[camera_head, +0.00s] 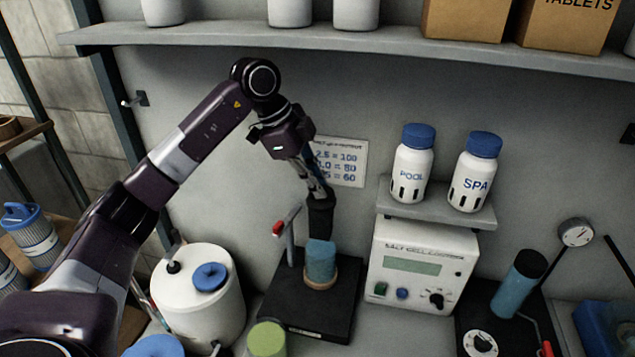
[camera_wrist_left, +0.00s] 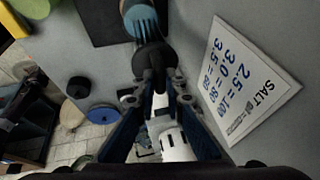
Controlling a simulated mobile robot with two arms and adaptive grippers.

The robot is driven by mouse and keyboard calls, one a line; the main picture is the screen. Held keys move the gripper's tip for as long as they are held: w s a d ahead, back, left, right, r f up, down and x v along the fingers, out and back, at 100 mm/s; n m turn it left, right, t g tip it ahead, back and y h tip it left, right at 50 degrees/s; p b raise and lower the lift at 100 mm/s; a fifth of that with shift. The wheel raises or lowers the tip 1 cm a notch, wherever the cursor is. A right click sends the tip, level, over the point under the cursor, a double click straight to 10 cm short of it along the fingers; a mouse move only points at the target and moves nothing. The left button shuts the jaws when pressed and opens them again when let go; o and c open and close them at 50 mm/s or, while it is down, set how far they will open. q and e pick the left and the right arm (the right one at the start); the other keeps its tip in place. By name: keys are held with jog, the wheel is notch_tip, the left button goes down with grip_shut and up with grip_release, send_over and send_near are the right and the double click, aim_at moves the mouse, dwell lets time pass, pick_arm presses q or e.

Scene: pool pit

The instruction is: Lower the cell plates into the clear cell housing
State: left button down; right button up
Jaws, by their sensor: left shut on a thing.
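My left gripper (camera_head: 317,190) comes down from above and is shut on the black cap of the cell plates (camera_head: 320,217). The cap also shows in the left wrist view (camera_wrist_left: 153,58), just past the fingertips of the left gripper (camera_wrist_left: 155,85). Directly below, the blue-tinted clear cell housing (camera_head: 320,264) stands upright in a tan ring on a black stand. How far the plates reach into the housing I cannot tell. My right gripper is not in view.
A red-handled post (camera_head: 290,238) rises left of the housing. A white tank (camera_head: 200,300) stands left, the salt cell controller (camera_head: 422,265) right. A green-topped container (camera_head: 267,338) is in front. A shelf (camera_head: 330,40) runs above; a salt chart (camera_head: 341,162) hangs behind.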

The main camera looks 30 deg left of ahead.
aim_at(318, 234)
pick_arm(q)
jog(key=shift+s+f, duration=0.1)
jog(key=shift+f, duration=0.3)
jog(key=shift+f+b, duration=0.3)
jog(key=shift+b, duration=0.25)
notch_tip(318, 234, down, 2)
jog(key=shift+f+b, duration=0.1)
jog(key=shift+b, duration=0.85)
notch_tip(318, 234, down, 3)
jog(key=shift+r+b, duration=0.2)
jog(key=shift+b, duration=1.05)
notch_tip(318, 234, down, 4)
jog(key=b, duration=0.3)
jog(key=shift+b, duration=0.35)
jog(key=shift+f+b, duration=1.05)
jog(key=shift+f, duration=1.25)
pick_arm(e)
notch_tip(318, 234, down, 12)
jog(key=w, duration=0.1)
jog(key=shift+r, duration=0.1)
